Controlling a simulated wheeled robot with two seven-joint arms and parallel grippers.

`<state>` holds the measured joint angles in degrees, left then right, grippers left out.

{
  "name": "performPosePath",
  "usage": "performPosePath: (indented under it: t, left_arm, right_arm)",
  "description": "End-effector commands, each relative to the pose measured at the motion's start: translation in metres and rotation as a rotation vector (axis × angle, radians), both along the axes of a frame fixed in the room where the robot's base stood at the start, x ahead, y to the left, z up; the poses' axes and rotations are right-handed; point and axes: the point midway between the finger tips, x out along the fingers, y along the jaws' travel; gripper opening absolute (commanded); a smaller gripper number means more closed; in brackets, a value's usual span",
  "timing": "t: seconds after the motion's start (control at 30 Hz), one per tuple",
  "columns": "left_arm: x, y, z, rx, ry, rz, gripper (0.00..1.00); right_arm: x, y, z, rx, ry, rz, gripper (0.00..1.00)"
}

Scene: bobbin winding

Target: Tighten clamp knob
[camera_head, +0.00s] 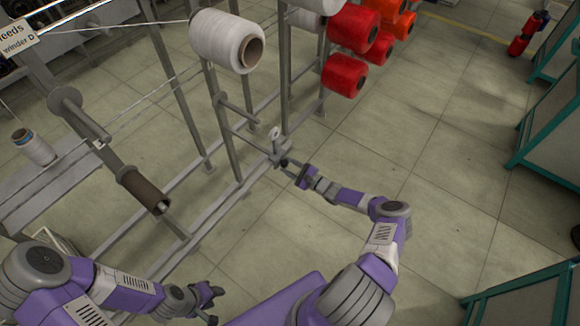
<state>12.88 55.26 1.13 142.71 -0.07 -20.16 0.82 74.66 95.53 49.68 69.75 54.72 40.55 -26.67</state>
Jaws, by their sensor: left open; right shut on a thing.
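A small grey clamp (277,152) sits on the frame's rail near the middle, with a small white ring above it. The dark clamp knob (284,162) is on the side of the clamp facing my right arm. My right gripper (289,166) reaches it from the lower right and is shut on it; the fingers hide part of the knob. My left gripper (212,304) is open and empty at the bottom, low and well away from the clamp.
The grey metal frame (226,137) carries a large white cone (220,40) and several red and orange cones above the clamp. A brown tube (140,188) on a spindle is at left. Green-edged cabinets (555,120) stand at right. The floor between is clear.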

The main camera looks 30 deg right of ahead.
Motion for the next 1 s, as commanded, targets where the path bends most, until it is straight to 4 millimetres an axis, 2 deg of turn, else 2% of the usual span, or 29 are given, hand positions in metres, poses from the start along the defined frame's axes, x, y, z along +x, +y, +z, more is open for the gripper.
performPosePath:
  t: [0.6,1.0]
  left_arm:
    - [0.0,0.0,-0.007,0.0,0.0,0.0,0.43]
    - [0.0,0.0,-0.012,0.0,0.0,0.0,0.43]
  right_arm:
    - [0.0,0.0,-0.001,0.536,0.222,-0.001,0.13]
    - [0.0,0.0,0.0,0.796,0.329,-0.001,0.13]
